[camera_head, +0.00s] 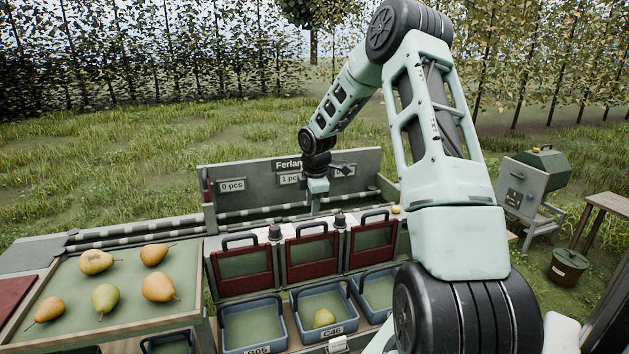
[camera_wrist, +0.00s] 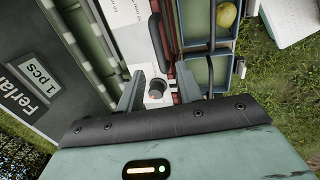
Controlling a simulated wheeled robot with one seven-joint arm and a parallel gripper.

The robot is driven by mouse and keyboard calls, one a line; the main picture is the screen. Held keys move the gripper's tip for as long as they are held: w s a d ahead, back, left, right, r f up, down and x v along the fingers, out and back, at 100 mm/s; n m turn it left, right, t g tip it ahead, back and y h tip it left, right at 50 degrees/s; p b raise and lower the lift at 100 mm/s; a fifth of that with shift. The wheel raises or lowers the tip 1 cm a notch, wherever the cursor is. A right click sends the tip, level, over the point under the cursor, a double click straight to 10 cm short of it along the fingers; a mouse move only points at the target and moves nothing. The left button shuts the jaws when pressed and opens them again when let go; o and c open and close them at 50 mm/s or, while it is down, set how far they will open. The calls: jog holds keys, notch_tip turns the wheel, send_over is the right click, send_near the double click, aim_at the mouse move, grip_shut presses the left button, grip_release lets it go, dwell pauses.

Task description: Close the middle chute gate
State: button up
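The middle chute gate (camera_head: 312,273) is a dark red panel with a black loop handle (camera_head: 312,228), between two similar gates; I cannot tell how far it is open. In the head view my gripper (camera_head: 316,203) points down behind the gate row, near the middle handle. In the wrist view my gripper (camera_wrist: 158,95) is open and empty. A dark round knob (camera_wrist: 157,87) shows between the fingers, apparently below them. A red gate (camera_wrist: 162,30) lies beyond the fingertips. In the head view a knob (camera_head: 340,220) stands between the middle and right gates.
Blue bins stand below the gates; the middle bin (camera_head: 347,300) holds one pear (camera_head: 324,318). A tray (camera_head: 190,306) with several pears lies at left. The grey sign panel (camera_head: 235,172) stands behind my gripper. A wooden table (camera_head: 608,203) is at right.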

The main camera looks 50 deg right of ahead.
notch_tip(320, 180, up, 10)
jog(key=s+a, duration=0.1)
jog(key=shift+s+b, duration=0.35)
jog(key=shift+b, duration=0.05)
jog(key=shift+a, duration=0.15)
jog(key=s+a+m+y, duration=0.1)
jog(key=s+a, duration=0.2)
jog(key=a, duration=1.3)
jog(key=s+a, duration=0.2)
jog(key=a, duration=1.5)
jog(key=s+a+f+m+g, duration=0.1)
jog(key=s+a, duration=0.5)
jog(key=s, duration=0.5)
jog(key=s+a+f+m, duration=0.1)
jog(key=s+a+m, duration=0.1)
jog(key=s+a, duration=0.5)
jog(key=s, duration=0.4)
jog(key=shift+s+a+g+y, duration=0.2)
jog(key=shift+s+g+y, duration=0.05)
jog(key=shift+g+y, duration=0.15)
